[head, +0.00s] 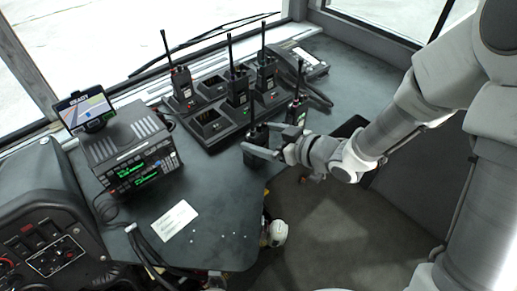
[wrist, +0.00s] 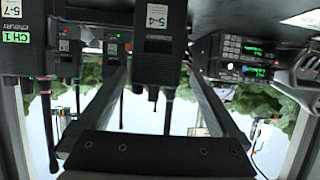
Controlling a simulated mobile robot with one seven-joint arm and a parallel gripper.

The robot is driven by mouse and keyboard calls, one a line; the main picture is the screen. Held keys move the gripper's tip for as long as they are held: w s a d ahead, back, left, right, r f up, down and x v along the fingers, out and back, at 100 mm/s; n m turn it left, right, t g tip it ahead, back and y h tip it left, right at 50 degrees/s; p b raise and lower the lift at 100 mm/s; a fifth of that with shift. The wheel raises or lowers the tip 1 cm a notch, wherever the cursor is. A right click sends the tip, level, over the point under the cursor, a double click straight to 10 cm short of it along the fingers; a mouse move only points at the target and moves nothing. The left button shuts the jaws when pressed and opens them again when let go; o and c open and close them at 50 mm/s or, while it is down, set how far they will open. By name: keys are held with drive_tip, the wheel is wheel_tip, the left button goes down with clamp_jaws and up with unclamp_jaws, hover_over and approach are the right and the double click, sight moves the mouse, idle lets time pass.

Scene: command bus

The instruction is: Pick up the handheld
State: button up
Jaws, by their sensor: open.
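Several black handheld radios with antennas stand on the desk in the head view. One handheld (head: 257,133) stands at the desk's front edge, right by my gripper (head: 259,142). In the wrist view, which is upside down, a handheld labelled 5-4 (wrist: 157,42) lies ahead between my two fingers (wrist: 157,80). My gripper is open, with a gap to each side of that handheld. Another handheld labelled 5-7 (wrist: 22,45) is at the left of the wrist view. My fingers partly hide the lower part of the near handheld in the head view.
A black charger dock (head: 209,123) holds other handhelds (head: 181,82) behind. A corded phone unit (head: 303,62) stands at the back right. A radio console (head: 130,150) with a small screen (head: 85,108) is at the left. A white card (head: 174,219) lies on the open desk in front.

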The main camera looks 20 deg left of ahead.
drive_tip(key=b+x, duration=0.1)
drive_tip(key=x, duration=0.4)
drive_tip(key=shift+w+a+r, duration=0.1)
drive_tip(key=shift+w+a, duration=0.05)
drive_tip(key=shift+w, duration=0.15)
drive_tip(key=c, duration=1.4)
drive_tip(key=shift+r, duration=0.1)
drive_tip(key=shift+c, duration=0.7)
drive_tip(key=shift+r, duration=0.1)
